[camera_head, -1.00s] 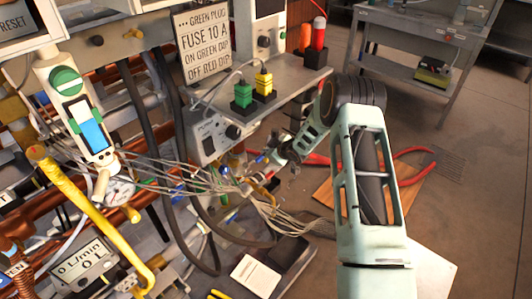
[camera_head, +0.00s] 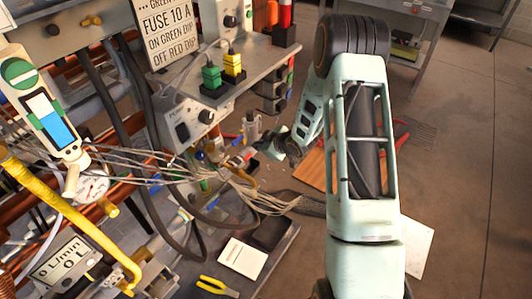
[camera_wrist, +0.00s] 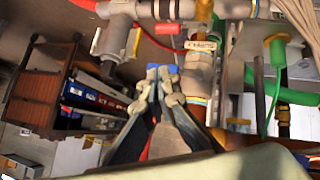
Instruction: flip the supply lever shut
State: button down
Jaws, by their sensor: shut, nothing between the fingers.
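My gripper (camera_wrist: 161,84) is shut and empty in the wrist view, its fingertips close together in front of a small blue part (camera_wrist: 162,70) on the pipework. I cannot tell whether they touch it. A grey pipe valve (camera_wrist: 197,72) with a tag stands just right of the fingertips. A red bar (camera_wrist: 150,38), perhaps a lever, runs above them. I cannot tell for sure which part is the supply lever. In the head view my gripper (camera_head: 272,148) is small and partly hidden, beside the pipe fittings (camera_head: 240,158) below the shelf.
A bundle of wires (camera_head: 190,178) crosses left of my gripper. A grey shelf (camera_head: 225,88) with green and yellow plugs (camera_head: 233,64) overhangs nearby. A yellow pipe (camera_head: 75,222) runs at the left. Open floor (camera_head: 455,190) lies to the right.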

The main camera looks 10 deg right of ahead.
jog(key=shift+s+d, duration=0.35)
jog(key=shift+s, duration=0.35)
jog(key=shift+s+d, duration=0.3)
jog(key=shift+s, duration=0.4)
jog(key=shift+s+d, duration=0.35)
jog(key=shift+s, duration=0.35)
